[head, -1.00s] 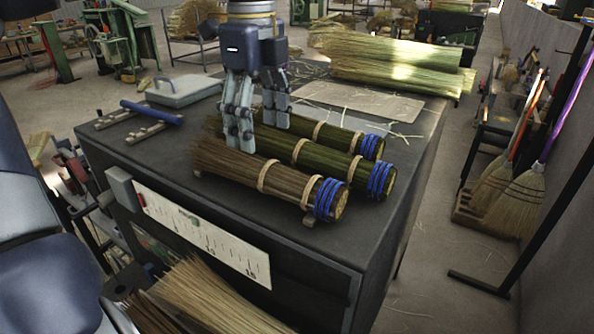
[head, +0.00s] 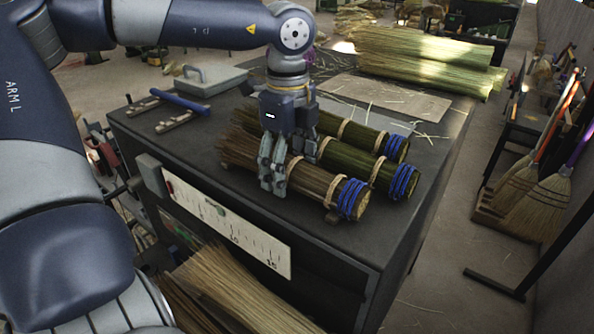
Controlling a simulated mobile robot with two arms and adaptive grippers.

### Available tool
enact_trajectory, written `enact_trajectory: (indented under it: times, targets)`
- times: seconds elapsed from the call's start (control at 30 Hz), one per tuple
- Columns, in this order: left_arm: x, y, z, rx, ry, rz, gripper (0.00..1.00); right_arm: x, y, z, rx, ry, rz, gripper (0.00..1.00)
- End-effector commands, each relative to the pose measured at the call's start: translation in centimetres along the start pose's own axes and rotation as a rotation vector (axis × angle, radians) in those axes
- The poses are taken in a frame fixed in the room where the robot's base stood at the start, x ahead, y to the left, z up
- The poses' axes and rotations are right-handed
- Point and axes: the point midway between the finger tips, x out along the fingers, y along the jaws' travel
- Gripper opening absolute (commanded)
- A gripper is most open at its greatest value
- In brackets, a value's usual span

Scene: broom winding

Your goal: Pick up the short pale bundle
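Three bundles tied with tan bands and blue cord lie side by side on the dark bench (head: 330,250). The nearest, a brownish-tan bundle (head: 320,188), is paler than the green middle bundle (head: 360,165) and the green far bundle (head: 370,137). My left gripper (head: 288,174) points down over the nearest bundle, around its middle. One pair of finger links shows on its near side, the other toward its far side, partly hidden. Whether the fingers press on it cannot be told. The bundle still appears to lie on its supports. My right gripper is out of view.
A grey lidded tray (head: 208,80) and a blue-handled tool (head: 180,102) lie at the back left of the bench. Large straw bundles (head: 430,60) lie behind. A white scale plate (head: 228,226) is on the front face. Brooms (head: 535,200) stand at right.

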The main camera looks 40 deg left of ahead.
Motion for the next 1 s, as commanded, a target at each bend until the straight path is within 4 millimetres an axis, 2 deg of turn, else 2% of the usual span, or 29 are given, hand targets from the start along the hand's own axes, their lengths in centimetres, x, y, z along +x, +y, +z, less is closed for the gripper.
enact_trajectory:
  times: [0.03, 0.2, 0.63, 0.77, 0.87, 1.0]
  targets:
    - [0.0, 0.0, 0.0, 0.0, 0.0, 0.0, 0.56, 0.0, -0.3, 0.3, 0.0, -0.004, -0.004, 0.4]
    - [0.0, 0.0, 0.0, 0.0, 0.0, 0.0, 0.19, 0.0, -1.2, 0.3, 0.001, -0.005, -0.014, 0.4]
    - [-0.4, -0.1, 0.0, -0.001, -0.001, -0.003, 0.18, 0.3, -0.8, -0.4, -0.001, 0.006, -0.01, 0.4]
    - [-1.6, -0.1, 0.0, -0.001, -0.002, -0.005, 0.18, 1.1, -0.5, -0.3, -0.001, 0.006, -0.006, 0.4]
    - [-3.4, -0.2, 0.0, -0.001, -0.003, -0.009, 0.18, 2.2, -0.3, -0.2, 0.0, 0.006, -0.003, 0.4]
    - [-3.5, 2.1, 1.6, 0.001, 0.004, -0.005, 0.18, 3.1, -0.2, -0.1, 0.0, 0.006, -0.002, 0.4]
